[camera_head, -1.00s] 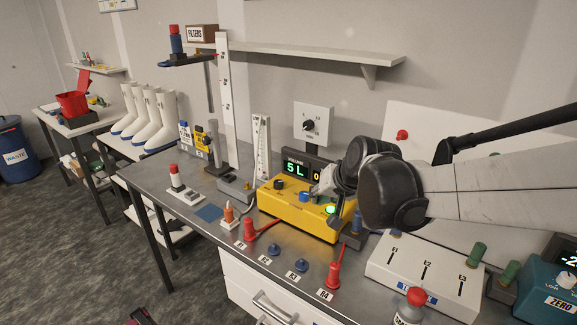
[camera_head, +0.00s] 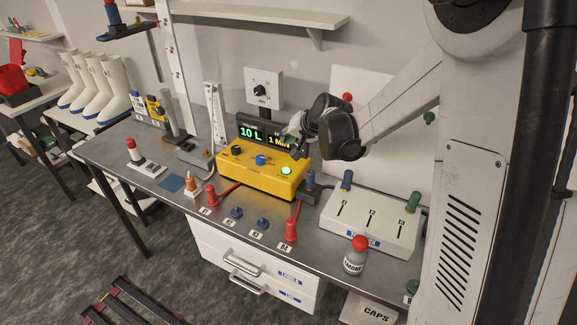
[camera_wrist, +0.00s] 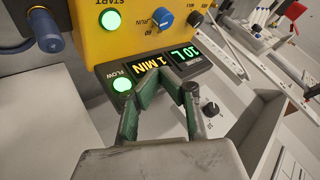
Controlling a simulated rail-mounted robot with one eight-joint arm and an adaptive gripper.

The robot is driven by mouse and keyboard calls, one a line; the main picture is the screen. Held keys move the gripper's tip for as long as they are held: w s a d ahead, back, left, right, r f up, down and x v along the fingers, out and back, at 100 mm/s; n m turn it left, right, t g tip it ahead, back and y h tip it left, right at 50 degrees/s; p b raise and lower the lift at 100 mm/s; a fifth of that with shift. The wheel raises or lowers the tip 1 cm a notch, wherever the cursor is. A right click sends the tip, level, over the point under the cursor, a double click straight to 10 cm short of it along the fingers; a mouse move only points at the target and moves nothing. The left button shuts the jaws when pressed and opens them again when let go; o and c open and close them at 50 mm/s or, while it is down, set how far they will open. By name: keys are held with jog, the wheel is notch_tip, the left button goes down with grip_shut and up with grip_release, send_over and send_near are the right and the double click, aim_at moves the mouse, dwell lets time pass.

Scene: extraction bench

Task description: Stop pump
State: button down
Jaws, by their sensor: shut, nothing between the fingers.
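The yellow pump box (camera_head: 262,178) stands on the bench with a lit green START button (camera_head: 286,170), a blue knob (camera_head: 260,160) and a black knob (camera_head: 236,150). In the wrist view the START button (camera_wrist: 110,20) glows green, and the blue knob (camera_wrist: 166,18) is marked RUN. The display (camera_head: 251,132) reads 10 L and 1 MIN; it also shows in the wrist view (camera_wrist: 182,55). A green FLOW light (camera_wrist: 121,84) is lit beside it. My gripper (camera_head: 292,142) is shut and empty, above the right rear of the pump. Its fingertips (camera_wrist: 172,80) overlap the display in the wrist view.
A white dial panel (camera_head: 263,88) is behind. The left front of the bench has some clear room.

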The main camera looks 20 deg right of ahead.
aim_at(287, 169)
jog(key=shift+f, duration=0.1)
dwell(0.3)
notch_tip(287, 169, down, 8)
jog(key=b, duration=0.5)
jog(key=shift+f+b, duration=0.3)
jog(key=shift+b, duration=0.1)
jog(key=shift+f, duration=0.2)
dwell(1.0)
jog(key=shift+f+b, duration=0.25)
jog(key=shift+b, duration=0.35)
jog(key=shift+f+b, duration=0.4)
dwell(0.5)
jog(key=shift+r, duration=0.1)
jog(key=shift+r+p, duration=0.35)
jog(key=shift+r, duration=0.4)
jog(key=shift+r, duration=0.1)
